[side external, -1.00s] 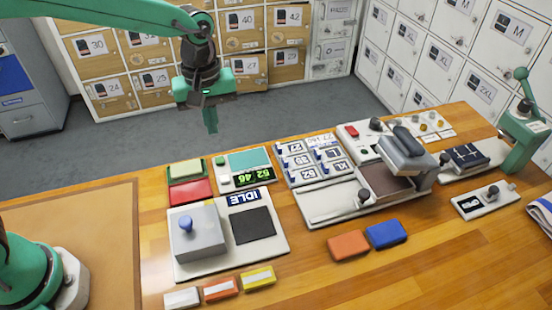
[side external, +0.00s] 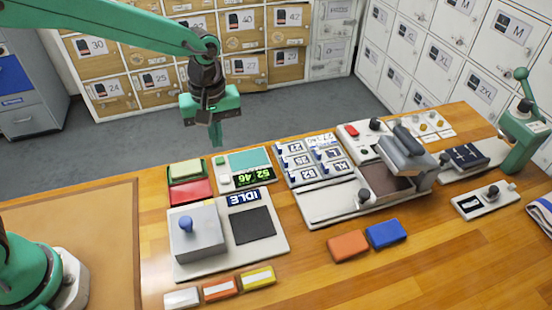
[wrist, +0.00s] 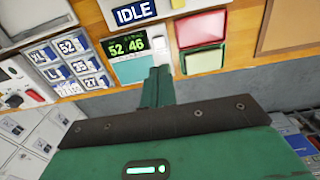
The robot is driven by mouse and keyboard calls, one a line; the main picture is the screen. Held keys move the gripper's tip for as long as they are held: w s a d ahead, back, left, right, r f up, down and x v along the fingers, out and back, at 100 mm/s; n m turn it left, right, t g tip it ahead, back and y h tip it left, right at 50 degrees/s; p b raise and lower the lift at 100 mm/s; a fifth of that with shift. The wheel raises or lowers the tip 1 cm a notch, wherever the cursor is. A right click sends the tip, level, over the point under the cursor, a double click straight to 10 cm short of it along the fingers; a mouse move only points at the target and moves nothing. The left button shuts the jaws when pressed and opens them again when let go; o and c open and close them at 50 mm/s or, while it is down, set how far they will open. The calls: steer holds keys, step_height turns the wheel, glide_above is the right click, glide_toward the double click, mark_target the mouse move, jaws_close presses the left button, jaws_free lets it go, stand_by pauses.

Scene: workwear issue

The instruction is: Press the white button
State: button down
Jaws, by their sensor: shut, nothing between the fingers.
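The panel also has a teal pad (side external: 249,159) and a green number display (side external: 254,175). Green and red pads (side external: 190,190) lie left of it. An IDLE station with a blue knob (side external: 186,224) stands in front. A size-card board (side external: 313,160) stands to the right.

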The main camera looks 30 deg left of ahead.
mark_target(223, 179)
step_height(223, 179, down, 11)
steer(key=shift+r, duration=0.1)
stand_by(0.4)
steer(key=shift+s+f, duration=0.1)
steer(key=shift+f, duration=1)
steer(key=shift+r, duration=0.15)
step_height(223, 179, up, 15)
steer(key=shift+w+f, duration=0.2)
steer(key=shift+w, duration=0.05)
stand_by(0.8)
